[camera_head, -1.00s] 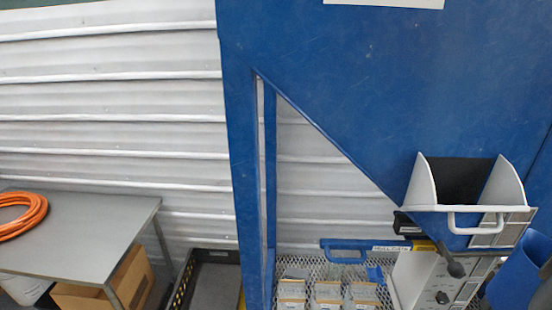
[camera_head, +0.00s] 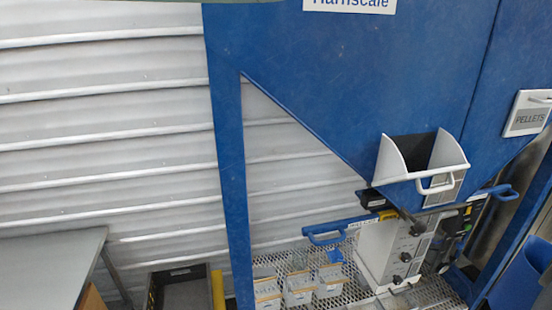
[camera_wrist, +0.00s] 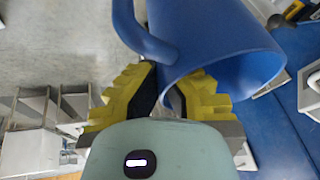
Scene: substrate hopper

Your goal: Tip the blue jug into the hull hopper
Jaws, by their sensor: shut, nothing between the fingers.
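In the wrist view the blue jug (camera_wrist: 215,35) is large and close, at the top centre. Its open mouth faces the lower right of the picture, and its handle (camera_wrist: 148,40) curves down on the left towards my fingers. My gripper (camera_wrist: 161,82) has yellow, stepped fingers beside the handle and rim. It is shut with nothing held; whether it touches the jug I cannot tell. My gripper does not show in the head view. There, a blue hopper body carries an open white chute (camera_head: 448,155) with a handle at its front. I cannot read a hull label on it.
A closed white flap marked PELLETS (camera_head: 527,113) is to the right. Below the chute stand a white control box (camera_head: 385,250) and small labelled containers (camera_head: 298,290) on a mesh shelf. A blue bin-like object (camera_head: 518,275) is at lower right. A grey table (camera_head: 45,265) is at left.

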